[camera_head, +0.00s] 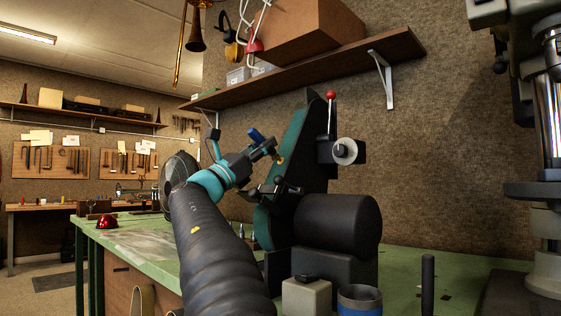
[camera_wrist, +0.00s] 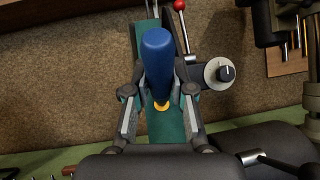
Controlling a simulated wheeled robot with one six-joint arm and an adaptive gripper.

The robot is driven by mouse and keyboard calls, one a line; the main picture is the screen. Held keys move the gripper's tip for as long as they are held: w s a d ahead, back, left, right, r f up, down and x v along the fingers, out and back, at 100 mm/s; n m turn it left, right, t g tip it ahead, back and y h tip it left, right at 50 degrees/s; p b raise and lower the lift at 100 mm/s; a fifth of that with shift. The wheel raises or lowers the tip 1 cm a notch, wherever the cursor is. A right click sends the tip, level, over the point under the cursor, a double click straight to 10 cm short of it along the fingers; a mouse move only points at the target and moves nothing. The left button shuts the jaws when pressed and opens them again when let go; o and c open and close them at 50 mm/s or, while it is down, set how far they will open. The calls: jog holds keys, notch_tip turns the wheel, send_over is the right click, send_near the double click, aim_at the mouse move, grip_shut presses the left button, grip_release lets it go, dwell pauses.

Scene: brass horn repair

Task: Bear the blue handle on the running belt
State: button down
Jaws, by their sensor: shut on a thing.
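The blue handle (camera_wrist: 157,55) is between the two fingers of my gripper (camera_wrist: 159,82), which is shut on it. In the head view the handle (camera_head: 256,134) sticks up and back from the fingers. A small gold-coloured end (camera_wrist: 161,105) shows below the handle and lies in front of the green belt (camera_wrist: 165,126). In the head view this gold end (camera_head: 280,160) is close against the belt (camera_head: 292,135) of the dark upright machine. I cannot tell whether it touches, or whether the belt is running.
A red-knobbed lever (camera_head: 331,97) and a grey wheel (camera_head: 345,151) are on the machine's right side. A black motor housing (camera_head: 338,222) stands in front. A wooden shelf (camera_head: 310,68) hangs above. The green bench (camera_head: 150,252) has free room at left.

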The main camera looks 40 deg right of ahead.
aim_at(248, 132)
dwell(0.8)
jog(key=a+r+p, duration=0.2)
jog(key=a, duration=0.1)
jog(key=a+r, duration=0.1)
jog(key=shift+s+a+r+p, duration=0.1)
jog(key=shift+s+a+p, duration=0.05)
jog(key=shift+a+p, duration=0.25)
jog(key=shift+a+r, duration=0.2)
jog(key=shift+a, duration=0.4)
jog(key=shift+s+d, duration=0.1)
